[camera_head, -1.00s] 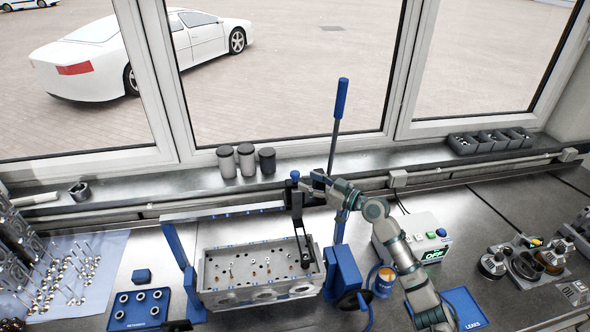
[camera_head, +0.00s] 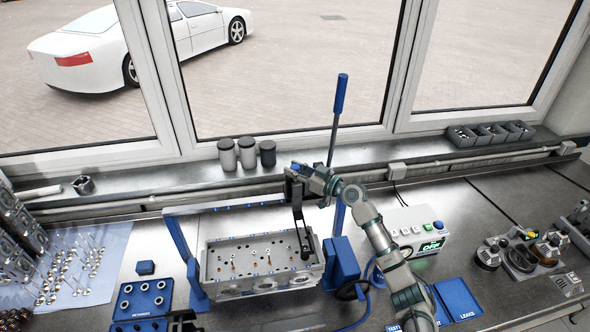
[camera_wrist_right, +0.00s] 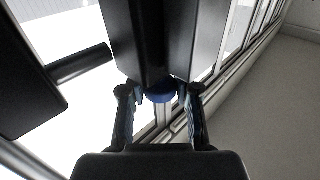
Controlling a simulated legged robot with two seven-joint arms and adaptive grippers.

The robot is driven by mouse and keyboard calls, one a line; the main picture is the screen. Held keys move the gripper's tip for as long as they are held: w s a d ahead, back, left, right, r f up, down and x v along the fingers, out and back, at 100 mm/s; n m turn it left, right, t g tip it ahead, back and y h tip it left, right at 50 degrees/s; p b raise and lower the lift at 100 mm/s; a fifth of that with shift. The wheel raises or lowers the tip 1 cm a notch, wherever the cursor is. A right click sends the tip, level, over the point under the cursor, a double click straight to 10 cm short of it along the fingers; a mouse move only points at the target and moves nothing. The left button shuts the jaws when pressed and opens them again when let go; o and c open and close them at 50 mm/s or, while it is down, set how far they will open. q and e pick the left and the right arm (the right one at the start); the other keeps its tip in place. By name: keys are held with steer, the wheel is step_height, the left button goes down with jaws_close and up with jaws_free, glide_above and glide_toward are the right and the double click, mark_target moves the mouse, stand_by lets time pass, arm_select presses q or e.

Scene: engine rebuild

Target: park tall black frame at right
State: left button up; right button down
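The tall black frame (camera_head: 299,221) stands at the right part of the cylinder head (camera_head: 223,263), by the crossbar of a blue rig (camera_head: 177,238). Its lower end is over the head's top face. My right gripper (camera_head: 297,175) is at the frame's upper end. In the right wrist view, the black frame (camera_wrist_right: 160,40) fills the upper middle. A blue round knob (camera_wrist_right: 160,97) sits between my right fingers (camera_wrist_right: 160,95), which look apart, with small gaps at the knob's sides. My left gripper is not seen.
A tall blue-handled lever (camera_head: 339,110) rises close to the right of the gripper. A control box (camera_head: 415,230) is at the right, beyond my forearm.

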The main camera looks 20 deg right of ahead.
steer(key=s+d+b, duration=0.2)
steer(key=d+b, duration=0.7)
steer(key=shift+s+d+r, duration=0.25)
steer(key=shift+s+d, duration=0.05)
steer(key=shift+d, duration=0.05)
steer(key=c, duration=0.8)
jaws_free()
steer(key=shift+d, duration=0.15)
steer(key=shift+c, duration=0.2)
steer(key=shift+o, duration=0.2)
steer(key=shift+d+f, duration=0.15)
steer(key=d+v, duration=0.1)
steer(key=v, duration=1.1)
steer(key=shift+f, duration=0.3)
